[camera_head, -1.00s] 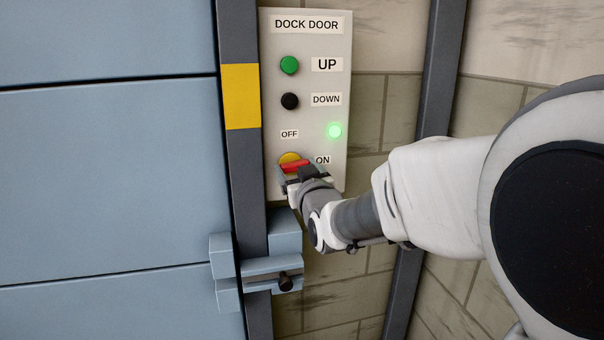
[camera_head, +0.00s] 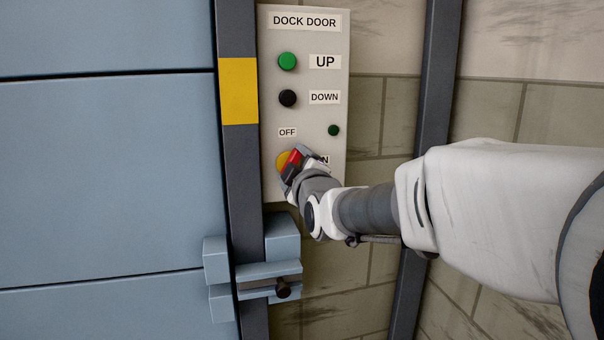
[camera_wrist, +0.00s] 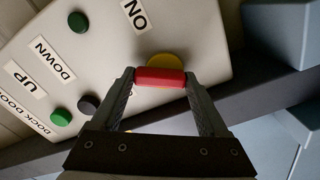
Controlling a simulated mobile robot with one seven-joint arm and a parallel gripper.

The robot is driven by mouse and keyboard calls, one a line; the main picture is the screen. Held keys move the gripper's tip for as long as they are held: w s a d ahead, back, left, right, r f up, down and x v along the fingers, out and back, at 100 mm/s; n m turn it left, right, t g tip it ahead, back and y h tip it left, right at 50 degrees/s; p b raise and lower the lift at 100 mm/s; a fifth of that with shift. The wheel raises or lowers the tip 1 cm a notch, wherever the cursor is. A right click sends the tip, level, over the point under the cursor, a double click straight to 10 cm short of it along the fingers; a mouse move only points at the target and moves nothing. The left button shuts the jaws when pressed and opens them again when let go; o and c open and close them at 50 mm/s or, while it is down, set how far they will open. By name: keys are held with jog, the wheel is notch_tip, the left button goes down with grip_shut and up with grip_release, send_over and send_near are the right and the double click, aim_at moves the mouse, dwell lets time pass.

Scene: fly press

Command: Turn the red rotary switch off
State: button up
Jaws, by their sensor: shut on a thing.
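The red rotary switch (camera_head: 294,157) sits on a yellow round base (camera_head: 284,161) low on the grey dock door panel (camera_head: 307,40). My gripper (camera_head: 298,161) is shut on the red handle, which is tilted toward upright in the head view. The wrist view shows the red handle (camera_wrist: 160,77) between both fingers, with the yellow base behind it. The OFF label (camera_head: 287,132) is above the switch. The ON label is partly hidden by my gripper. The indicator lamp (camera_head: 334,130) is dark green and unlit.
A green UP button (camera_head: 287,61) and a black DOWN button (camera_head: 288,98) are higher on the panel. A blue door (camera_head: 110,170) and a dark post (camera_head: 237,165) stand to the left. A blue latch bracket (camera_head: 268,270) is just below the panel.

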jog(key=n+b, duration=0.1)
jog(key=n, duration=0.5)
jog(key=shift+a, duration=0.1)
dwell(0.6)
jog(key=o, duration=1.2)
jog(key=shift+o, duration=0.2)
jog(key=p+v, duration=0.2)
jog(key=v, duration=1.5)
jog(key=shift+s, duration=0.25)
jog(key=shift+r, duration=0.1)
